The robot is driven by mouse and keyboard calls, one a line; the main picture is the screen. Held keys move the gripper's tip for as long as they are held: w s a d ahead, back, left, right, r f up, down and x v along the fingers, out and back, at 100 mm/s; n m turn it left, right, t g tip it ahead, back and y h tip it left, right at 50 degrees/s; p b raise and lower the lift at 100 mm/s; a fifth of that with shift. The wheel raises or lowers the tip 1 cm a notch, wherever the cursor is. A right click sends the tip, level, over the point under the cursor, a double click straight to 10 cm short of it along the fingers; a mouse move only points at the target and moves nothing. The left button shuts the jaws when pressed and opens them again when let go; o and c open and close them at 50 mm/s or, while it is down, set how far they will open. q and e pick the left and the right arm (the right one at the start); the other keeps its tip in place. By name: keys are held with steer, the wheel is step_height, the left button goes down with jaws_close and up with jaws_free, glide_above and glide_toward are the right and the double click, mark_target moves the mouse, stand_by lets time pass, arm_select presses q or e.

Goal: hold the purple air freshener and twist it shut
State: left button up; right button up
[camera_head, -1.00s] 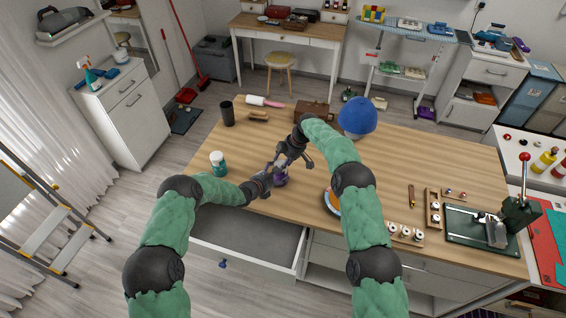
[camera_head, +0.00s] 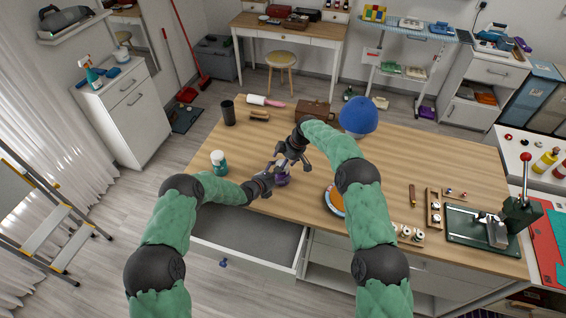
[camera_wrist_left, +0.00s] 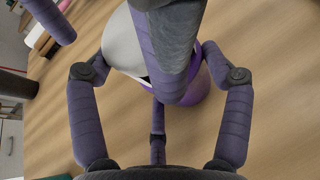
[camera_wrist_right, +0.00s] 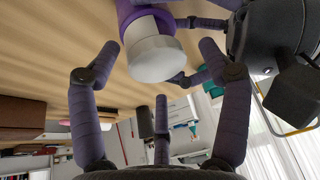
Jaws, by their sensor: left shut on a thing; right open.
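The purple air freshener (camera_head: 282,180) is at the front left of the wooden table, partly hidden by my grippers. My left gripper (camera_head: 270,176) is shut on it from the left. In the left wrist view its purple body (camera_wrist_left: 186,98) and white part (camera_wrist_left: 122,46) show between the fingers, partly covered by a finger of my right gripper. My right gripper (camera_head: 287,160) is open just above the air freshener. In the right wrist view the white end (camera_wrist_right: 156,60) lies between and beyond the spread fingers; I cannot tell whether they touch it.
A blue ball-shaped thing (camera_head: 358,115) and a brown box (camera_head: 315,111) are farther back. An orange round thing (camera_head: 334,201) lies to the right. An open drawer (camera_head: 250,238) is below the front edge.

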arm_select(q)
steer(key=shift+a+f, duration=0.1)
steer(key=shift+a, duration=0.05)
arm_select(e)
steer(key=v, duration=1.2)
arm_select(q)
steer(key=o, duration=1.2)
steer(key=shift+a, duration=0.1)
